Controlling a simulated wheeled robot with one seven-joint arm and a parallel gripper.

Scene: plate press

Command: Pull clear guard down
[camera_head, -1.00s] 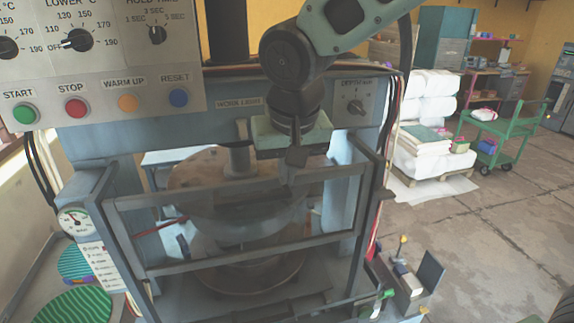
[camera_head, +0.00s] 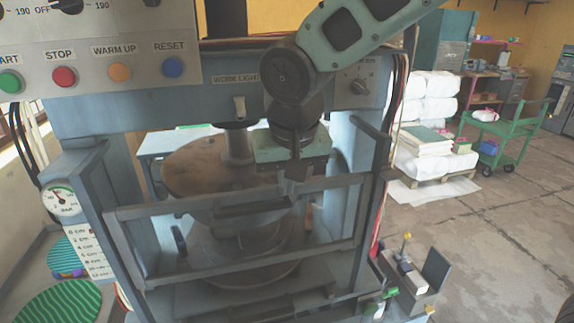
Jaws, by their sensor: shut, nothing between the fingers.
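The clear guard (camera_head: 235,199) is a grey frame with a see-through panel across the front of the press. Its top bar runs left to right at the height of the upper round plate. My gripper (camera_head: 295,185) points down at the top bar, right of its middle. Its fingers are shut with nothing between them. The tips overlap the bar in the picture; whether they touch it, I cannot tell. The brown upper plate (camera_head: 205,167) and the lower plate (camera_head: 225,262) show behind the guard.
The control panel (camera_head: 115,45) with coloured buttons hangs at upper left. A pressure gauge (camera_head: 62,199) sits on the left post. A small bracket with a green part (camera_head: 378,303) stands at lower right. Open floor (camera_head: 480,250) lies to the right.

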